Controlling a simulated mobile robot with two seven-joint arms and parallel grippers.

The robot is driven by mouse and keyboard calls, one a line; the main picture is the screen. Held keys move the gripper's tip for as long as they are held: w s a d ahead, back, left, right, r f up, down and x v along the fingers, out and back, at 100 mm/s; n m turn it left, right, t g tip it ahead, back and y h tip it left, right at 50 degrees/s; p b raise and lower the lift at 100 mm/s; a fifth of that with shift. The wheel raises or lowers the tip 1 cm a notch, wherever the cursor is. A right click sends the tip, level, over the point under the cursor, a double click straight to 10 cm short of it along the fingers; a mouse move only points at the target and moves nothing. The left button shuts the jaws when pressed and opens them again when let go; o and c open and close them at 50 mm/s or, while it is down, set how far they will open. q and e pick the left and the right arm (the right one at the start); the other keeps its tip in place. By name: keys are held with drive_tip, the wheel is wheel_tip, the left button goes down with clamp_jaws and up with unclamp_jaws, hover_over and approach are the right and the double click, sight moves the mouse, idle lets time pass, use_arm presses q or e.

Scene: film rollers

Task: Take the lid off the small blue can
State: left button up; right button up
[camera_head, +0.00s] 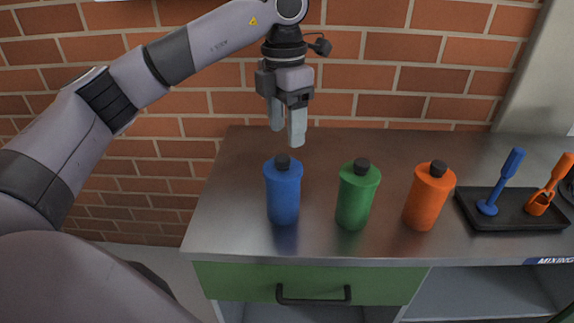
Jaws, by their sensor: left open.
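The small blue can (283,195) stands upright on the metal counter, at the left end of a row of bottles. Its black lid (282,162) sits on its top. My left gripper (287,136) points down from above, slightly behind and above the blue can. Its fingers are apart with nothing between them, and they do not seem to touch the lid. My right gripper does not show.
A green bottle (357,197) and an orange bottle (429,197) with black caps stand to the right. A black tray (511,219) holds a blue tool (503,179) and an orange tool (549,185). The counter (235,200) is clear on the left. A brick wall (380,60) is behind.

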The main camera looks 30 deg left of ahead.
sight(281, 158)
use_arm(q)
drive_tip(key=shift+a, duration=0.4)
drive_tip(key=shift+a+f, duration=0.1)
drive_tip(key=shift+f, duration=0.25)
drive_tip(key=f, duration=0.4)
drive_tip(key=shift+s+f, duration=0.3)
drive_tip(key=shift+f, duration=0.65)
clamp_jaws()
